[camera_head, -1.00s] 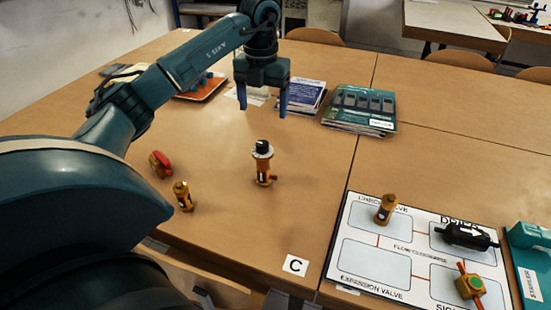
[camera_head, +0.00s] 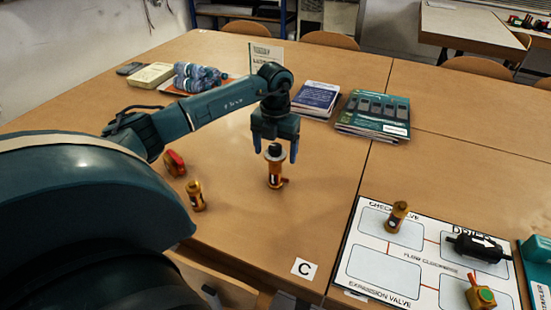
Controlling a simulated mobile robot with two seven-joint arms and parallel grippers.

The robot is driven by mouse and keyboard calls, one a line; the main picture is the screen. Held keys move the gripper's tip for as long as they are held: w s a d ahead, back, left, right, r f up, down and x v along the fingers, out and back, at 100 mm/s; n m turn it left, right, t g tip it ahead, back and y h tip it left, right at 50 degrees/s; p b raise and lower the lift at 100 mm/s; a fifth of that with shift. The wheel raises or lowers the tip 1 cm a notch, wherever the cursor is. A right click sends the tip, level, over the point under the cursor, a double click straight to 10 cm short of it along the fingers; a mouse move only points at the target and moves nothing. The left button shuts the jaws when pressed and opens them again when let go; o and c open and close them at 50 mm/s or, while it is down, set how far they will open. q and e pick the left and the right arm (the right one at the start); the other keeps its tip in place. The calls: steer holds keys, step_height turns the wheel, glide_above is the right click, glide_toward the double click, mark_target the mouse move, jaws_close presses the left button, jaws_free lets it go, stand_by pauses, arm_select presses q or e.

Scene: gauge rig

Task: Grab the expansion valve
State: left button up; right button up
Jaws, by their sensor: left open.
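A brass valve with a black top knob and a pale collar (camera_head: 275,176), which looks like the expansion valve, stands upright on the wooden table with a small side port to the right. My left gripper (camera_head: 275,153) points down at it, open, with one fingertip on each side of the knob in the picture; I cannot tell whether they touch it. On the white board (camera_head: 348,290), the rectangle marked EXPANSION VALVE is empty. My right gripper is not in view.
A small brass fitting (camera_head: 196,196) and a red-handled valve (camera_head: 175,162) lie left, near my arm. Books (camera_head: 373,114) lie behind.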

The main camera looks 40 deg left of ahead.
arm_select(q)
steer(key=shift+r, duration=0.1)
steer(key=c, duration=1.6)
